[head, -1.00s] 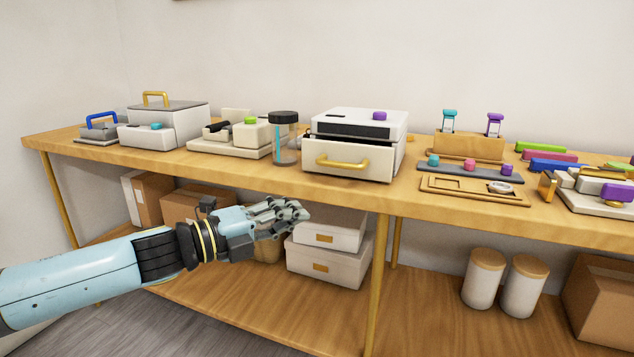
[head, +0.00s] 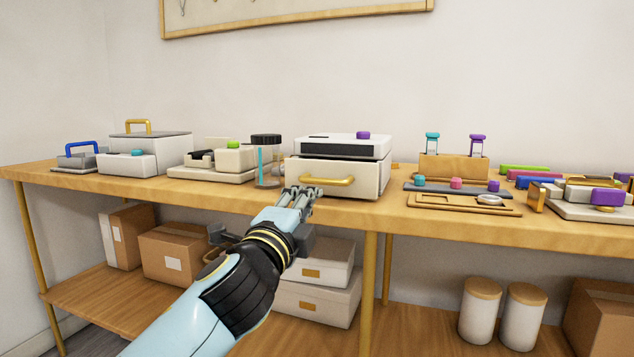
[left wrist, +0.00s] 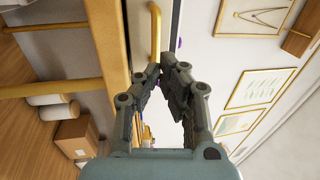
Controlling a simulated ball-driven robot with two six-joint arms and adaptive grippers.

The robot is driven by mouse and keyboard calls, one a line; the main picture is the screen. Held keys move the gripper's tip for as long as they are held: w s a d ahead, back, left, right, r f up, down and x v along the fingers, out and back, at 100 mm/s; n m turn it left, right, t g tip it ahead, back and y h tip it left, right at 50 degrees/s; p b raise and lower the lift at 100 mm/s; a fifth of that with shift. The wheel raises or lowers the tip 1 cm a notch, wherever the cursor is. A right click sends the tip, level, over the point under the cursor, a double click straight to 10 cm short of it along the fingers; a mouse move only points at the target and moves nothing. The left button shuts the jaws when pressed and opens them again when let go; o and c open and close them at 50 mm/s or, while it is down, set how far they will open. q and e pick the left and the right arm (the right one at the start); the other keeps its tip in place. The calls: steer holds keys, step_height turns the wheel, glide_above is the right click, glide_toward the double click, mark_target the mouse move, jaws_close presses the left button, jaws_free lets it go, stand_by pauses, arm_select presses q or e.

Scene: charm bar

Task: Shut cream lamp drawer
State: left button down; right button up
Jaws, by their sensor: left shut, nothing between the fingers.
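The cream lamp drawer (head: 362,177) is the front of a white box (head: 375,145) with a dark slot and a purple knob (head: 363,135) on top. It has a brass handle (head: 327,180) and its front stands out past the box above. My left gripper (head: 302,192) is shut and empty, just in front of the drawer's lower left, near the handle. In the left wrist view the shut fingertips (left wrist: 164,66) are close to the brass handle (left wrist: 155,32); I cannot tell whether they touch the drawer. My right gripper is not in view.
A glass cylinder with a black lid (head: 267,160) stands close left of the drawer. A wooden tray (head: 463,203) lies to its right. The bench's front edge (head: 240,200) runs just below my gripper. White boxes (head: 318,298) sit on the shelf below.

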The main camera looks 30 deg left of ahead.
mark_target(323, 182)
arm_select(q)
steer(key=x, duration=0.6)
steer(key=shift+s, duration=0.1)
steer(key=x, duration=0.3)
steer(key=shift+f, duration=0.35)
steer(key=shift+w, duration=0.35)
steer(key=shift+s, duration=0.15)
